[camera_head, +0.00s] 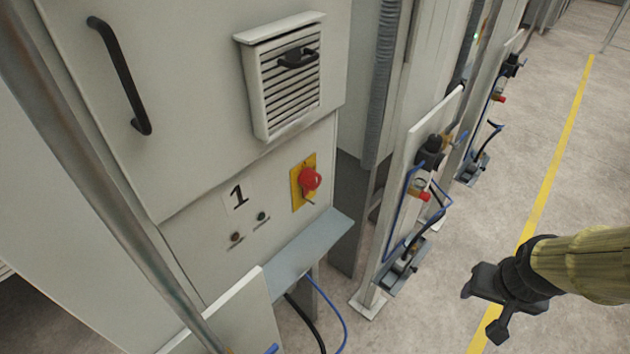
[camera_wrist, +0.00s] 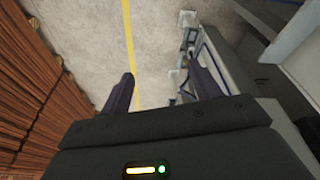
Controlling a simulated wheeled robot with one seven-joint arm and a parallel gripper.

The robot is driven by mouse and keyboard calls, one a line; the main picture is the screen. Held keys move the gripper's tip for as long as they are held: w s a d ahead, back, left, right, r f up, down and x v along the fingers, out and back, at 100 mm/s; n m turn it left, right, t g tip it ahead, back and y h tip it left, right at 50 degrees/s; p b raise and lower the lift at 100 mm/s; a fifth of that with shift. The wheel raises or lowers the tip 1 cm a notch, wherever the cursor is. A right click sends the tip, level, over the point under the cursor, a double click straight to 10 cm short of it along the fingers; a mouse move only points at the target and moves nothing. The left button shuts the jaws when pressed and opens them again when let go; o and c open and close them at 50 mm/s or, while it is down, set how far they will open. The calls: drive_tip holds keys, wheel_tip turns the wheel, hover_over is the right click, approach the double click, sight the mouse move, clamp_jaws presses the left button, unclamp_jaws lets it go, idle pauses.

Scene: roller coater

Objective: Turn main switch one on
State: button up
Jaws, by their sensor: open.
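The switch cannot be made out in the wrist view.
Two small indicators or buttons (camera_head: 248,226) sit below the label. A grey ledge (camera_head: 300,249) juts out under the switch. Panels with valves and blue hoses (camera_head: 408,215) stand between cabinet and gripper. Open floor with a yellow line (camera_head: 560,150) lies right. Brown stacked material (camera_wrist: 35,90) is left in the wrist view.

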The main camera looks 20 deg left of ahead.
sight(317, 183)
drive_tip(key=w+a+f+n+t+y+b, duration=0.1)
drive_tip(key=w+a+n+t+y, duration=0.15)
drive_tip(key=w+a+n, duration=0.35)
drive_tip(key=w+a+f+n+t+y+b, duration=0.1)
drive_tip(key=w+a+f+n+t+y, duration=0.2)
drive_tip(key=w, duration=0.5)
drive_tip(key=s+a+r+n+g+y+b, duration=0.1)
drive_tip(key=s+a+r+n+y, duration=0.1)
drive_tip(key=a+n+y, duration=0.2)
drive_tip(key=s+a+r+n+g+y+b, duration=0.1)
drive_tip(key=s+a+r+n+g+y, duration=0.1)
drive_tip(key=a+y, duration=0.6)
drive_tip(key=s+a+n, duration=0.1)
drive_tip(key=a+n, duration=0.1)
drive_tip(key=a, duration=0.1)
drive_tip(key=shift+s+a, duration=0.2)
drive_tip(key=shift+a, duration=0.1)
drive_tip(key=shift+g, duration=0.25)
drive_tip(key=p+x, duration=0.6)
drive_tip(key=x, duration=1.1)
drive_tip(key=shift+w+a+f+p, duration=0.15)
drive_tip(key=shift+a+f+p, duration=0.05)
drive_tip(key=shift+p, duration=0.2)
